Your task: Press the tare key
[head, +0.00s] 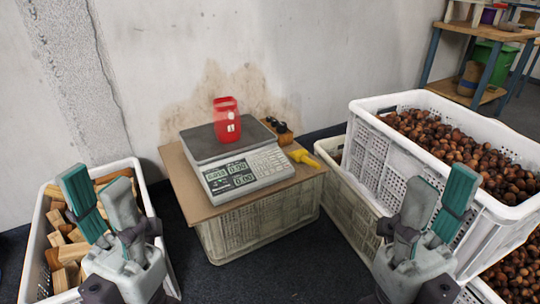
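A grey and white scale (236,165) stands on a board over a crate in the middle. Its front panel has lit displays (228,175) at the left and a keypad (268,162) at the right; the key labels are too small to read. A red bag or container (227,120) with a white label stands upright on the dark weighing plate (205,143). My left gripper (95,180) is open and empty, over the wood crate left of the scale. My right gripper (441,182) is open and empty, in front of the chestnut crate, well right of the keypad.
A yellow-handled tool (303,157) and a small wooden block with dark knobs (279,130) lie beside the scale on the board (186,190). A white crate of chestnuts (372,150) stands right, a white crate of wood pieces (150,208) left. Dark floor (270,270) is clear in front.

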